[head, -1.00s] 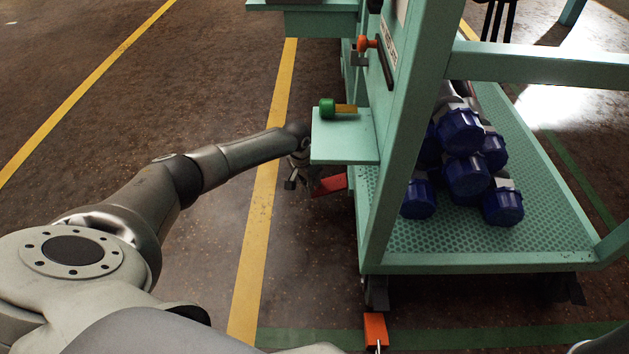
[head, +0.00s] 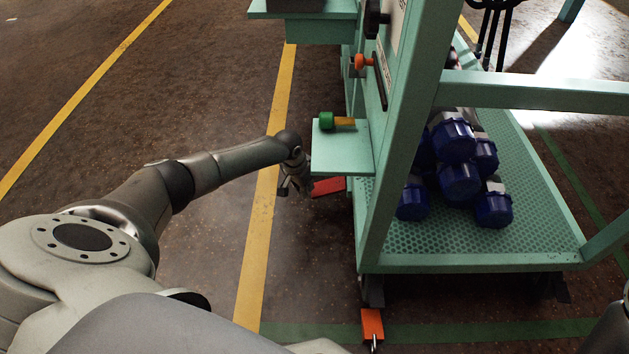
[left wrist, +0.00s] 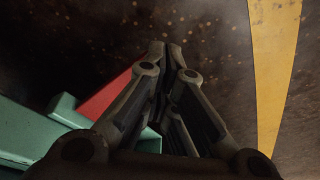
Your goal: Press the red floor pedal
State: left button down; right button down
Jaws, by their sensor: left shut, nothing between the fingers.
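The red pedal (head: 328,186) is low at the left side of the green cart, just under its small side shelf. It also shows in the left wrist view (left wrist: 104,96), left of the fingers and partly hidden by them. My left gripper (head: 290,190) is pointing down beside the pedal's left end. Its fingers are shut and empty in the left wrist view (left wrist: 168,50). Bare floor shows past the fingertips; I cannot tell their height above the floor. My right gripper is not in view.
The green cart (head: 470,262) stands on the right, with several blue-capped fittings (head: 460,183) on its lower deck. The side shelf (head: 340,160) holds a green-knobbed part (head: 327,121) close to my left wrist. An orange pedal (head: 372,325) is at the cart's near corner. Floor is clear to the left.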

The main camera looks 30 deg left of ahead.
pick_arm(q)
jog(key=v, duration=1.1)
jog(key=shift+r, duration=0.25)
jog(key=shift+s, duration=0.1)
